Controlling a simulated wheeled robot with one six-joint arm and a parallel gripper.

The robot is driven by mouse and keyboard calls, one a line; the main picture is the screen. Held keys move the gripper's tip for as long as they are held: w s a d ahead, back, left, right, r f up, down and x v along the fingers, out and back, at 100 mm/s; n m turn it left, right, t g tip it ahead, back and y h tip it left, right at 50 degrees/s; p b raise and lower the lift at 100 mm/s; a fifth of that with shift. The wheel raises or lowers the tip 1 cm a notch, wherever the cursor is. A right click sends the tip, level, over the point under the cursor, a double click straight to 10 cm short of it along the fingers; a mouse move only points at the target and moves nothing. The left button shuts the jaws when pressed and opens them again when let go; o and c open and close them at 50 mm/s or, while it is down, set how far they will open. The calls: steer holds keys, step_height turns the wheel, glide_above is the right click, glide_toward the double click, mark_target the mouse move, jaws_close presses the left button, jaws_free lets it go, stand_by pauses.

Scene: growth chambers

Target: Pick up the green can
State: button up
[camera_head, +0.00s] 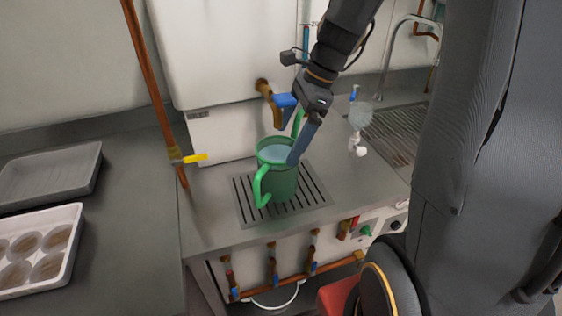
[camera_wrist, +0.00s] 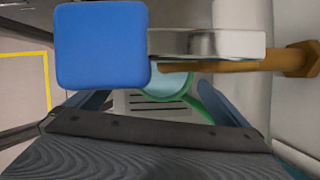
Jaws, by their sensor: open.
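The green can (camera_head: 276,185) stands upright on a slotted drain grate (camera_head: 315,190). It has green handle-like parts on its near-left and far-right sides and pale blue liquid inside. My gripper (camera_head: 296,152) is above the can, pointing down. One blue-grey finger shows at the can's right rim; I cannot tell whether it touches. In the wrist view my open gripper (camera_wrist: 150,98) has its fingers apart, with part of the can's green rim (camera_wrist: 202,102) and its liquid between and beyond them. Much of the can is hidden there by the blue tap handle and my gripper body.
A brass tap (camera_head: 267,90) with a blue handle (camera_head: 285,100) sits close to my gripper, and the handle (camera_wrist: 102,46) fills much of the wrist view. A copper pipe with a yellow lever (camera_head: 195,158) stands left. Trays (camera_head: 50,172) lie on the left counter. A sink is right.

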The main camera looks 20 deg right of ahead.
mark_target(280, 151)
steer(key=shift+p+x, duration=0.8)
steer(key=shift+x, duration=1.95)
steer(key=shift+w, duration=0.15)
steer(key=c, duration=2.1)
